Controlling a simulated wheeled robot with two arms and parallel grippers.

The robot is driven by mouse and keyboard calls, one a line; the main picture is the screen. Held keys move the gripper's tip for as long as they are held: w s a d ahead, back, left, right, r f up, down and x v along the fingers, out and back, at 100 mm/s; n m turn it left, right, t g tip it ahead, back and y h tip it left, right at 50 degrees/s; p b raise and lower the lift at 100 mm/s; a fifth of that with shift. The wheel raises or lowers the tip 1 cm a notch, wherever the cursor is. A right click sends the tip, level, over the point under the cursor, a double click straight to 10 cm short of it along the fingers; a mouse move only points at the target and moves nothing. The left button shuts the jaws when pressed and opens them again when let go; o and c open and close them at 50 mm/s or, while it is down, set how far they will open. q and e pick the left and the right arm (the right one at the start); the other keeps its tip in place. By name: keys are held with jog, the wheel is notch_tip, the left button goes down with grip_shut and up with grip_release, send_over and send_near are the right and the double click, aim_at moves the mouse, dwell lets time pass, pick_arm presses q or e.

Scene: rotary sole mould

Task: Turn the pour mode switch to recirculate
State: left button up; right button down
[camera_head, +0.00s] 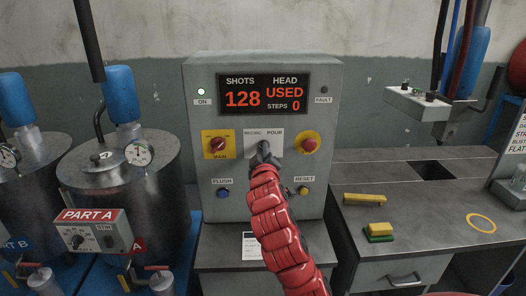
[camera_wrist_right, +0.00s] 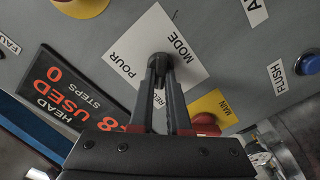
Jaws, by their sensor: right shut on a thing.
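The pour mode switch shows as a dark round knob (camera_wrist_right: 160,60) in the right wrist view, on a white label plate (camera_head: 274,134) lettered RECIRC at left and POUR at right. My right gripper (camera_head: 264,152) reaches the panel from below, its fingers shut on the knob. The fingertips cover most of the knob, so I cannot tell which word it points to. The control box (camera_head: 330,120) stands upright with its display (camera_head: 264,93) lit, reading SHOTS 128, HEAD USED, STEPS 0. My left gripper is not in view.
A red main switch (camera_head: 217,145) sits left of the plate, a red button on yellow (camera_head: 310,145) right of it. The blue FLUSH button (camera_head: 223,193) and yellow RESET button (camera_head: 303,190) are below. A metal tank (camera_head: 120,190) stands left, a grey workbench (camera_head: 430,210) right.

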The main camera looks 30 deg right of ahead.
dwell(0.4)
jog(key=c, duration=0.9)
grip_release()
jog(key=p+v, duration=1.7)
jog(key=shift+s+p, duration=0.2)
jog(key=shift+p, duration=0.1)
